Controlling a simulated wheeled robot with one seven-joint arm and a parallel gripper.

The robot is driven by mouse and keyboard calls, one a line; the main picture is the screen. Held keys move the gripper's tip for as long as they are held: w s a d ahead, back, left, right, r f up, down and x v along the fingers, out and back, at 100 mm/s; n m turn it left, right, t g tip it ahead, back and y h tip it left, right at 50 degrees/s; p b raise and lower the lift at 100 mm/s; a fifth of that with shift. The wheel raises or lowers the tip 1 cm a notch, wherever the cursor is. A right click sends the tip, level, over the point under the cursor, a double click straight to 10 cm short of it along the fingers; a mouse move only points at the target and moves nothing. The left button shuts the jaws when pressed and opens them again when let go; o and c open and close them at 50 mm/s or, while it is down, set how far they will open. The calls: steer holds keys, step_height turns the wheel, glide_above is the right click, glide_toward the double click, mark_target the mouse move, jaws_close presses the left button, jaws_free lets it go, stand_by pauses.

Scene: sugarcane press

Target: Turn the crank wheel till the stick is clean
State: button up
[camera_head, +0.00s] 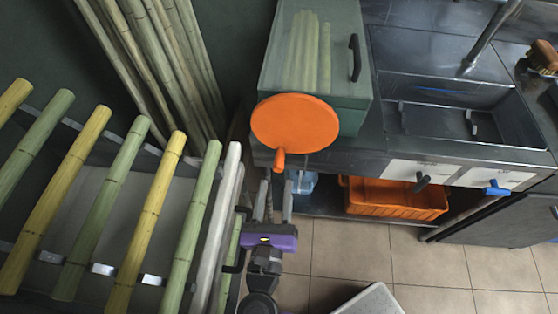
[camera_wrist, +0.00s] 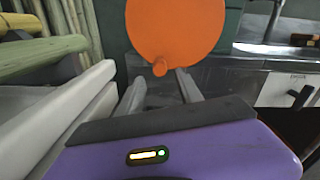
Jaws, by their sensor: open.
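The crank wheel is an orange disc (camera_head: 291,123) on the front of a green press box (camera_head: 354,121) in the head view. Its short orange handle (camera_head: 279,160) sticks out at the lower left of the disc. My gripper (camera_head: 273,190) is just below the handle, open, with its two grey fingers pointing up toward it. In the wrist view the disc (camera_wrist: 176,35) fills the top middle, and its handle (camera_wrist: 160,67) shows above and between the open fingers (camera_wrist: 162,88). Several pale sticks (camera_head: 305,52) show behind the box's clear top; whether they are clean is not clear.
A rack of yellow and green cane stalks (camera_head: 90,200) with a white rail (camera_head: 216,225) stands close left of my gripper. A metal sink (camera_head: 460,115) is at the right. An orange crate (camera_head: 395,198) sits under the counter.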

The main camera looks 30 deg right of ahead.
mark_target(279, 164)
steer(key=x, duration=0.7)
steer(key=shift+w+d+p, duration=0.15)
steer(key=shift+w+p, duration=0.05)
steer(key=shift+p, duration=0.2)
steer(key=shift+c, duration=0.4)
jaws_close()
stand_by(0.6)
